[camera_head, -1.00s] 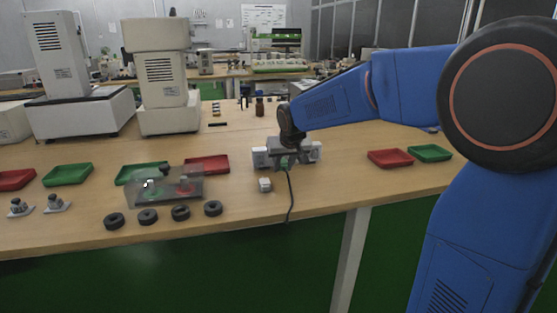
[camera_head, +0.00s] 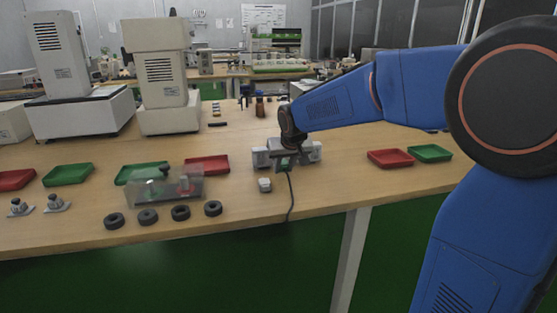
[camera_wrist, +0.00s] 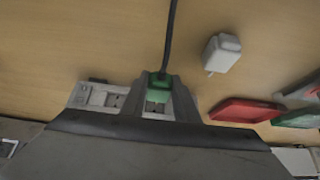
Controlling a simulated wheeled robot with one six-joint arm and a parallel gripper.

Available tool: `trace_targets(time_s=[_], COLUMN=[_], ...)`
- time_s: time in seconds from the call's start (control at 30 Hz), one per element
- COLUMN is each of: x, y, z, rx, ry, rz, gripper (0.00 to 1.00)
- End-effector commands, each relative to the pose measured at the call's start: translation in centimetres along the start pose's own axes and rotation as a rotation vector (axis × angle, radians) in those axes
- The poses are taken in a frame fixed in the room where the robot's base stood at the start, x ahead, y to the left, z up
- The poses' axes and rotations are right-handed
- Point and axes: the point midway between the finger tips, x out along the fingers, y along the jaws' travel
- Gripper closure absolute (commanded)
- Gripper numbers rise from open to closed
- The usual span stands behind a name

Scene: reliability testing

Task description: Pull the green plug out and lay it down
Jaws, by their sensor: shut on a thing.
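The green plug (camera_wrist: 158,88) is between the two grey fingers of my gripper (camera_wrist: 160,96), which is shut on it. A dark cable runs from the plug; in the head view the cable hangs over the table's front edge. The green plug (camera_head: 285,163) also shows below my gripper (camera_head: 286,158) in the head view. The grey-white socket strip (camera_wrist: 92,96) lies right under and beside the plug, and its ends show in the head view (camera_head: 261,158). I cannot tell whether the plug's pins are still in the socket.
A white plug (camera_head: 264,185) lies loose in front of the strip. Red (camera_head: 390,159) and green (camera_head: 430,153) trays stand to the right, more trays to the left. A clear box (camera_head: 160,192) and several black rings (camera_head: 147,217) are left.

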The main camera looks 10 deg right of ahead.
Motion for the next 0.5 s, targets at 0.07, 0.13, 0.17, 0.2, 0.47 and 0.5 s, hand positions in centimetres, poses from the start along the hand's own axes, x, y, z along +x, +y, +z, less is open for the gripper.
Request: trace_targets(time_s=[0.07,0.13,0.17,0.2,0.47,0.5], x=[-0.01,0.0,0.0,0.02,0.34,0.41], y=[0.0,0.0,0.0,0.0,0.01,0.01], z=[-0.01,-0.01,0.0,0.01,0.22,0.27], rx=[0.0,0.0,0.0,0.0,0.0,0.0], ry=[0.0,0.0,0.0,0.0,-0.001,-0.001], rz=[0.0,0.0,0.0,0.0,0.0,0.0], gripper=[1.0,1.0,1.0,1.0,1.0,1.0])
